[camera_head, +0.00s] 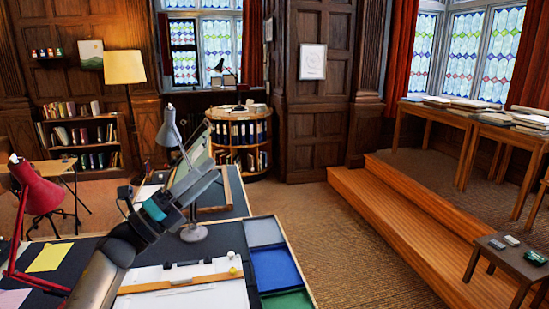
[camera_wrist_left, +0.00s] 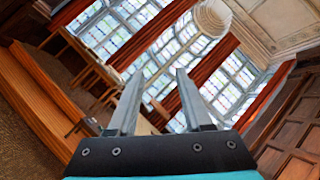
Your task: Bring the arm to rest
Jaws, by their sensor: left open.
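My left arm reaches in from the lower left of the head view, over the dark drafting desk (camera_head: 225,236). My left gripper (camera_head: 194,158) points up and away above the desk, near the grey desk lamp (camera_head: 168,128). In the left wrist view its two fingers (camera_wrist_left: 158,76) stand apart with nothing between them. My right gripper is in neither view.
On the desk are a white drawing board with a wooden straightedge (camera_head: 190,283), blue and green trays (camera_head: 272,270), a red lamp (camera_head: 33,185) and yellow paper (camera_head: 49,257). Carpet (camera_head: 335,255) is open to the right, before wooden steps (camera_head: 410,235).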

